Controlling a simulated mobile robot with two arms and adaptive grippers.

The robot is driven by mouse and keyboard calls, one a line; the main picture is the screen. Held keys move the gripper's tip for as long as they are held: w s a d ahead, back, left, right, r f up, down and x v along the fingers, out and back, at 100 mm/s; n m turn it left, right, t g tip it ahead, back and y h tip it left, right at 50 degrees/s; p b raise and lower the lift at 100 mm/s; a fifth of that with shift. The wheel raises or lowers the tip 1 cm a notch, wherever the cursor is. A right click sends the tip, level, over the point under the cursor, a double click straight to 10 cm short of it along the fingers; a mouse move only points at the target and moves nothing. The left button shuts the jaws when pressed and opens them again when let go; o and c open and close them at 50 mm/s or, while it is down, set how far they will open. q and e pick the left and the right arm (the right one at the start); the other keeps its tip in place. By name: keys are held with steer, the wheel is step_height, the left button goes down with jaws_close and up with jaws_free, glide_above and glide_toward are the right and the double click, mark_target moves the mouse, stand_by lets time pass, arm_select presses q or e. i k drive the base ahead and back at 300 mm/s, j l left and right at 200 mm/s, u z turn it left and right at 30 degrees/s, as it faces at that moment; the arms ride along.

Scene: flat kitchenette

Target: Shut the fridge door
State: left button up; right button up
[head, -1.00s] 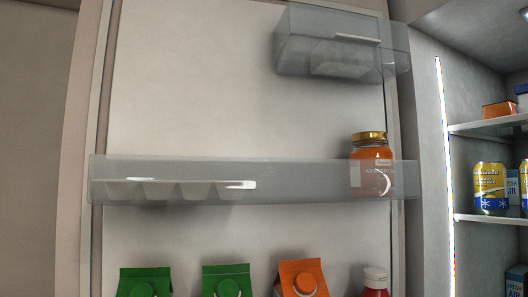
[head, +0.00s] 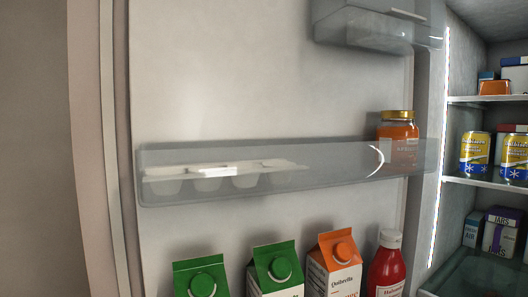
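The fridge door (head: 270,95) stands open and fills most of the head view, with its inner side facing me. Its left edge (head: 115,170) runs nearly upright at the left. Its right side meets the lit fridge interior (head: 480,220). A clear door shelf (head: 330,180) holds a white egg tray (head: 215,172) and an orange jar with a gold lid (head: 398,137). Neither of my grippers shows in the view.
Below stand green-topped cartons (head: 277,268), an orange-topped carton (head: 335,255) and a red bottle (head: 387,265). A clear bin (head: 375,28) is at the top. Inside, shelves hold yellow-blue cans (head: 475,155) and boxes (head: 503,232). A plain brown surface (head: 40,150) lies left of the door.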

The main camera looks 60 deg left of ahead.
mark_target(200, 128)
steer(key=k+j+z, duration=0.1)
steer(key=j, duration=0.25)
steer(key=k+j+z, duration=0.1)
steer(key=j, duration=0.25)
steer(key=k+j, duration=0.15)
steer(key=j, duration=0.2)
steer(key=k+j+z, duration=0.15)
steer(key=j, duration=0.2)
steer(key=k+j+z, duration=0.1)
steer(key=j, duration=0.25)
steer(key=j+z, duration=0.1)
steer(key=j, duration=0.35)
steer(key=k+j+z, duration=0.15)
steer(key=j, duration=0.35)
steer(key=j+z, duration=0.1)
steer(key=j, duration=0.35)
